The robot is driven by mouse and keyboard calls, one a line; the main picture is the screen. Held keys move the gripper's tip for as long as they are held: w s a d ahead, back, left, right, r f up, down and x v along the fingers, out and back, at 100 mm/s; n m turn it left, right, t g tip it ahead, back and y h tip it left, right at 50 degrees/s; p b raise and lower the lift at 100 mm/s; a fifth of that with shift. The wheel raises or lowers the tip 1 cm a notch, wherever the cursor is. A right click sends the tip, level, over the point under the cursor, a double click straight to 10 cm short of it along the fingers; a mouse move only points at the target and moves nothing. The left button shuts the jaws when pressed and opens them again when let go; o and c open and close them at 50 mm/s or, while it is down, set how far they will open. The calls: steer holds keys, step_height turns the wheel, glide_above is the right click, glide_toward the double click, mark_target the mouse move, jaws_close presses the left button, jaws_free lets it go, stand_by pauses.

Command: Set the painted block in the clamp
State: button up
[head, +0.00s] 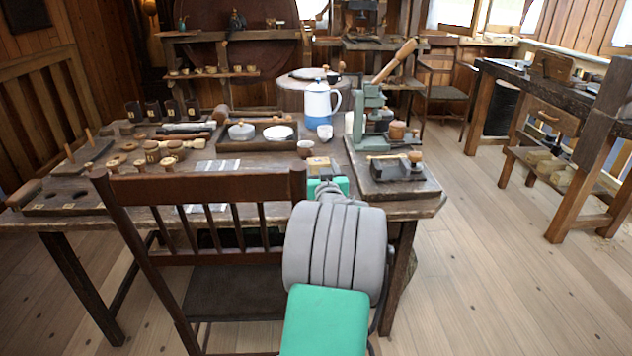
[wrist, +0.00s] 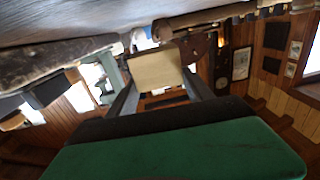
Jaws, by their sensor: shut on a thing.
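A small tan block (head: 318,163) shows just beyond my gripper (head: 326,183) at the table's front edge in the head view. In the wrist view the pale face of the block (wrist: 157,72) sits between the two grey fingers of my gripper (wrist: 160,90), which is shut on it. The wrist picture looks upside down, with the table at the top. A low grey metal device, which looks like the clamp (head: 397,168), stands on a dark board to the right of the block, apart from it. My own arm hides part of the gripper in the head view.
A tall green-grey press (head: 370,118) with a wooden lever stands behind the clamp. A white and blue jug (head: 320,104), a cup (head: 305,148) and a tray (head: 258,145) with lidded pots are further back. A wooden chair (head: 200,187) stands in front of the table.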

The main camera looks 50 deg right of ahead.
steer(key=shift+w+d+f, duration=0.1)
steer(key=shift+w+f, duration=0.25)
steer(key=shift+f, duration=0.05)
steer(key=f, duration=0.1)
steer(key=f+b, duration=0.1)
steer(key=f, duration=0.1)
steer(key=shift+w, duration=0.35)
steer(key=shift+f, duration=0.15)
steer(key=shift+f, duration=0.1)
steer(key=shift+f+b, duration=0.15)
steer(key=shift+b, duration=0.2)
steer(key=o, duration=1.4)
